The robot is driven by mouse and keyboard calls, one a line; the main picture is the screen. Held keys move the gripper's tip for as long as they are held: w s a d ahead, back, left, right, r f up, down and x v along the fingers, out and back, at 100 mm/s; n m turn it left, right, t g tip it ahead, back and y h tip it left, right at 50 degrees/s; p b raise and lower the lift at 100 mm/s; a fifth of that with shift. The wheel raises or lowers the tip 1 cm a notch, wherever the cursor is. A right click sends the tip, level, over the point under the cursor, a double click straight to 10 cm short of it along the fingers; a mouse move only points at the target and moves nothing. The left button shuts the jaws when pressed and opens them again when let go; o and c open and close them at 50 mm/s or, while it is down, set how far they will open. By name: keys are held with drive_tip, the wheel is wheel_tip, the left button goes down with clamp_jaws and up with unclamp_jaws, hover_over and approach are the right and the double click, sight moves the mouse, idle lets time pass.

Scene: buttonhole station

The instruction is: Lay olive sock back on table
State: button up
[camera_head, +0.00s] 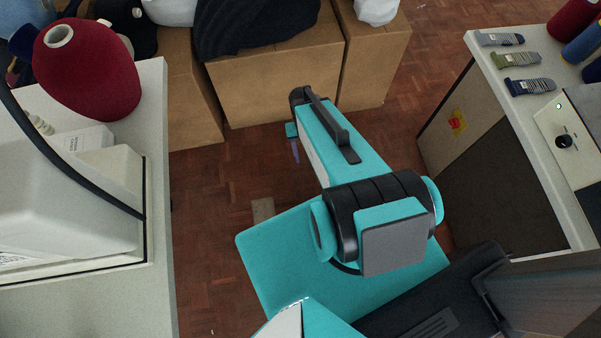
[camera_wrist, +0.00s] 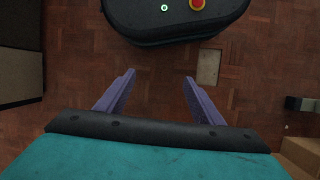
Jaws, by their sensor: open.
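The olive sock (camera_head: 517,59) lies flat on the white table (camera_head: 487,62) at the upper right of the head view. It lies between a grey-and-blue sock (camera_head: 499,39) above it and a navy sock (camera_head: 530,86) below it. My gripper (camera_wrist: 158,78) is open in the wrist view, its two purple fingers spread with only bare floor seen between them. In the head view my arm reaches over the floor, left of and well apart from the table with the socks. No sock shows in the wrist view.
A pale box with a black knob (camera_head: 563,142) stands on the right table, near the socks. Cardboard boxes (camera_head: 277,83) stand at the back. On the left, a white table (camera_head: 152,105) holds a large dark red yarn cone (camera_head: 88,70). Open parquet floor (camera_head: 208,220) lies between the tables.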

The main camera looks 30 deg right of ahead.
drive_tip(key=s+a+f+n+g, duration=0.1)
drive_tip(key=s+a+f+n, duration=0.2)
drive_tip(key=s+a, duration=0.6)
drive_tip(key=shift+s+f+n+g, duration=0.15)
drive_tip(key=shift+s+n+g, duration=0.15)
drive_tip(key=shift+s, duration=0.85)
